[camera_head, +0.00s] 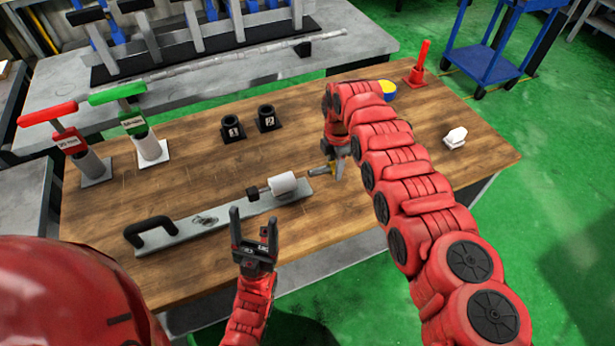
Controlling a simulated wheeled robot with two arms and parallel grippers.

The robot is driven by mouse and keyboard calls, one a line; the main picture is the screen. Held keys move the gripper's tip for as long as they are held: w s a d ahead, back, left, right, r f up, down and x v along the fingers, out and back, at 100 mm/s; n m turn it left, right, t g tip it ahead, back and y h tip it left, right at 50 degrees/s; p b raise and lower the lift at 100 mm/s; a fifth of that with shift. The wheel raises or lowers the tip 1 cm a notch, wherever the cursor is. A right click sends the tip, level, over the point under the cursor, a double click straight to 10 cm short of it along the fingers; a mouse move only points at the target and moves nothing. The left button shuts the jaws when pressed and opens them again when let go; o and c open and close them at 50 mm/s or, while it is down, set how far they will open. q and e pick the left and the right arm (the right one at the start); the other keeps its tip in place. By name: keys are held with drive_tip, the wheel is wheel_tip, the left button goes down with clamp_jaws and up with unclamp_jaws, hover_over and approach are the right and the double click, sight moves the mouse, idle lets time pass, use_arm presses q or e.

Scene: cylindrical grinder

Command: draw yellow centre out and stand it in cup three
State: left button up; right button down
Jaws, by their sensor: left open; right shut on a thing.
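My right gripper (337,160) is low over the wooden table, just right of the grey plate's end. It is shut on the yellow centre (322,171), which lies roughly level, its dark tip pointing left; the fingers partly hide it. The centre appears apart from the white cylinder (284,183) on the plate. Two black cups, a left one (232,128) and a right one (267,119), stand on the table behind. Their pale number marks are too small to read surely; my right arm may hide another cup. My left gripper (254,230) is open and empty in front of the plate.
The grey plate (215,222) carries a black handle (150,232). A red-handled tool (80,150) and a green-handled tool (140,130) stand at left. A blue-yellow pot (387,90), red cone (418,66) and white block (455,137) are at right. Table between cups and plate is clear.

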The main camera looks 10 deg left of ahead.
drive_tip(key=shift+w+d, duration=0.1)
drive_tip(key=shift+r, duration=0.15)
drive_tip(key=shift+r, duration=0.15)
drive_tip(key=shift+r+p, duration=0.8)
drive_tip(key=shift+r, duration=0.15)
wheel_tip(320, 180, up, 2)
drive_tip(key=shift+r+p, duration=0.1)
drive_tip(key=shift+p, duration=0.4)
drive_tip(key=shift+r, duration=0.75)
